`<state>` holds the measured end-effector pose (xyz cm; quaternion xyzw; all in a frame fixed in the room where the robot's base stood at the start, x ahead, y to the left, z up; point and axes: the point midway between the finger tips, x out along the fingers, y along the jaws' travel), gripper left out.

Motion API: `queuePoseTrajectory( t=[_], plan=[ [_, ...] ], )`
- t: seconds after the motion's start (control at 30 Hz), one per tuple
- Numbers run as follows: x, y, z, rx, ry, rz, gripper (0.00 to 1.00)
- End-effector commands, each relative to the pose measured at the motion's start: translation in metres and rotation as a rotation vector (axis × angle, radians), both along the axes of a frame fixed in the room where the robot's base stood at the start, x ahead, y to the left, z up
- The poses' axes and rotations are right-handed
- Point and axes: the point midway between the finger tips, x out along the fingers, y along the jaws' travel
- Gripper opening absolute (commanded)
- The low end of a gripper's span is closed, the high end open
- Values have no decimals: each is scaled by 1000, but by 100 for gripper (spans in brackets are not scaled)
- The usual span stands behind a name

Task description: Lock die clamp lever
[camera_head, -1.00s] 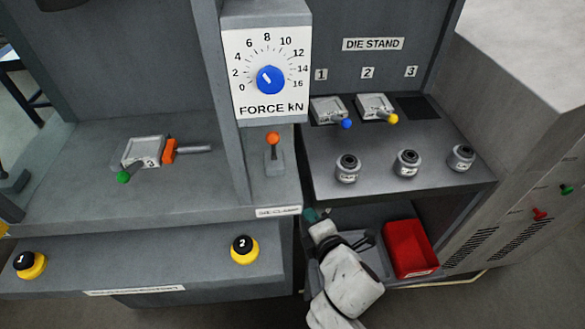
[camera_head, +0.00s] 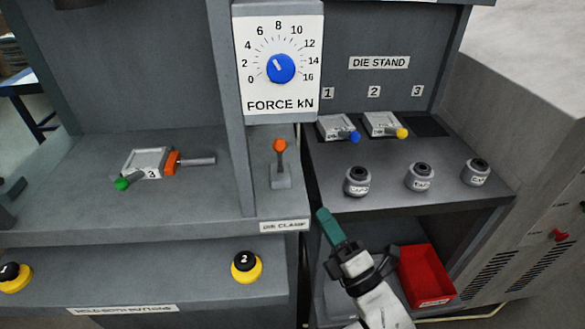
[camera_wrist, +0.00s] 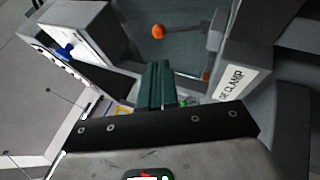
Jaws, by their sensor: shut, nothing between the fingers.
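The die clamp lever (camera_head: 280,163) has an orange ball on an upright grey stem. It stands on a small base on the grey bench, behind the DIE CLAMP label (camera_head: 285,226). The wrist view shows its orange ball (camera_wrist: 157,31) beyond the fingers, with the label (camera_wrist: 231,83) to the right. My gripper (camera_head: 322,214) has green fingers. They are shut together and empty, in front of the bench, right of the label and lower than the lever. The gripper (camera_wrist: 157,68) is apart from the lever in both views.
The force dial panel (camera_head: 279,92) rises behind the lever. The die stand (camera_head: 395,165) is at right. A red bin (camera_head: 428,276) sits below.

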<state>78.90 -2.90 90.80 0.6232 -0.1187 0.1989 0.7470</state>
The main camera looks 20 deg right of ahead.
Motion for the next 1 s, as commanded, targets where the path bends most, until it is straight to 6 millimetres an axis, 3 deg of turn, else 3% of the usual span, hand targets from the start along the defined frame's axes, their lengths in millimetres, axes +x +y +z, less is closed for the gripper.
queuePoseTrajectory(
  t=[0.47, 1.0],
  plan=[
    [10, 2, 7, -1, -3, 1, 0],
    [98, 17, 51, 1, -2, 0, 0]
  ],
)
